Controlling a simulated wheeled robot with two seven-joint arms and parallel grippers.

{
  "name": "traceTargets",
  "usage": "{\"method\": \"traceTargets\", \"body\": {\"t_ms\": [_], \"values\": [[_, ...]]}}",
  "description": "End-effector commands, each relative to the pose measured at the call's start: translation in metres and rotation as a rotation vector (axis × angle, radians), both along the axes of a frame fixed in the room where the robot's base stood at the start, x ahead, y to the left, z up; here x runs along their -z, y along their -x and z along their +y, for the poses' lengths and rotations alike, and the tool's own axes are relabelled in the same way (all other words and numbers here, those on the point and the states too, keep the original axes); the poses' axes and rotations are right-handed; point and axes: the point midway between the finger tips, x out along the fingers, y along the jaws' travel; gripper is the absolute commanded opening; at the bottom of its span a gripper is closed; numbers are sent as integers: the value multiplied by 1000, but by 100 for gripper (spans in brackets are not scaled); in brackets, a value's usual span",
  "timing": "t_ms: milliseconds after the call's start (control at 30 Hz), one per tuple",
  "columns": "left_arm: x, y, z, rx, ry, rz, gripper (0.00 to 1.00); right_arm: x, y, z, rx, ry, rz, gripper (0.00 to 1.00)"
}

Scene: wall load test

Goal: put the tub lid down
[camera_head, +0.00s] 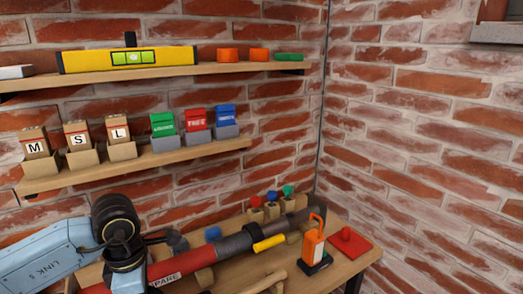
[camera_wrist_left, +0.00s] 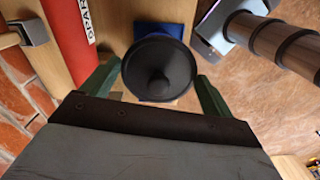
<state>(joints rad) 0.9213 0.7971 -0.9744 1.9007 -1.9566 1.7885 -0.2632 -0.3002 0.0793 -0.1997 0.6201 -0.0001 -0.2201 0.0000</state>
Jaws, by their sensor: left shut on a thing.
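My left gripper (camera_wrist_left: 155,95) has green fingers on both sides of a dark round piece with a cone-shaped middle (camera_wrist_left: 158,68), and is shut on it. A blue square part (camera_wrist_left: 156,92) shows behind this piece; I cannot tell whether they are one lid. In the head view my left arm comes in from the left over the bench, and its fingertips are hidden. A blue piece (camera_head: 213,233) shows just to the right of the wrist. A red flat plate with a red knob (camera_head: 347,236) lies at the bench's right end. My right gripper is not in view.
A red tube marked SPARE (camera_head: 190,262) with a grey ribbed part lies across the bench (camera_head: 345,270). An orange lamp-like thing (camera_head: 313,245) stands near the plate. Knobbed wooden blocks (camera_head: 271,209) stand behind. Labelled boxes and coloured tubs (camera_head: 195,130) fill the lower shelf.

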Motion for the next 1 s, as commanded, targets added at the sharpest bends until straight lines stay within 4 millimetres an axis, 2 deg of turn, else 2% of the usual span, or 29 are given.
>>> {"method": "traceTargets", "body": {"t_ms": [700, 900, 1000], "values": [[-11, -3, -23, 1418, -3, -8, 66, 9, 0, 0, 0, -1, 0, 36], [-13, -3, -28, 1745, -5, -8, 66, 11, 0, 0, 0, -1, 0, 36], [-14, -3, -30, 1852, -5, -8, 66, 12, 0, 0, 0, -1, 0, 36]]}}
